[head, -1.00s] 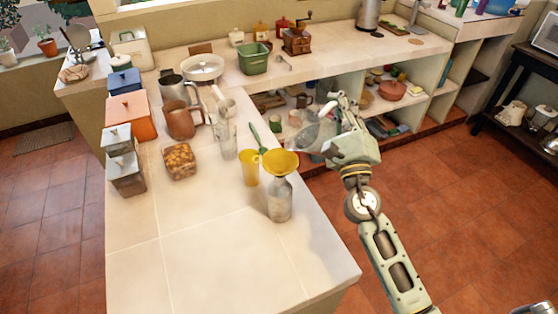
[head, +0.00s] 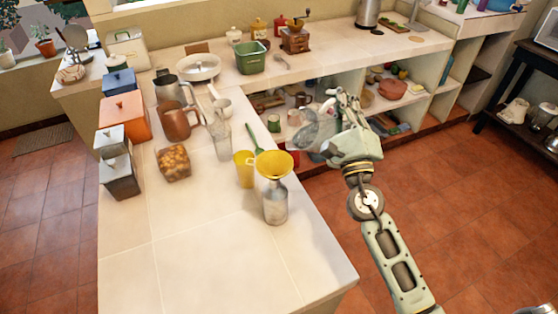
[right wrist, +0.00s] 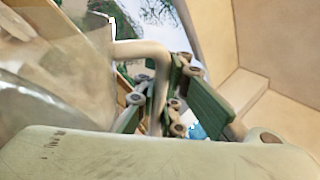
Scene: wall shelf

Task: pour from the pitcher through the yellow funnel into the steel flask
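The steel flask (head: 275,206) stands upright near the right edge of the counter, with the wide yellow funnel (head: 274,164) in its mouth. My right gripper (head: 342,115) is beyond the counter's right edge, to the upper right of the funnel in the head view. It is shut on the handle of the clear pitcher (head: 314,132). In the right wrist view the pitcher's pale handle (right wrist: 139,48) passes between the green finger pads, with its clear body (right wrist: 55,75) at the left. The pitcher is apart from the funnel; its contents cannot be made out. My left gripper is out of view.
A yellow cup (head: 244,170) stands close to the left of the flask. A clear tall glass (head: 221,140), a brown pitcher (head: 177,124) and a jar of brown pieces (head: 173,163) are further left. The front of the counter (head: 200,255) is clear.

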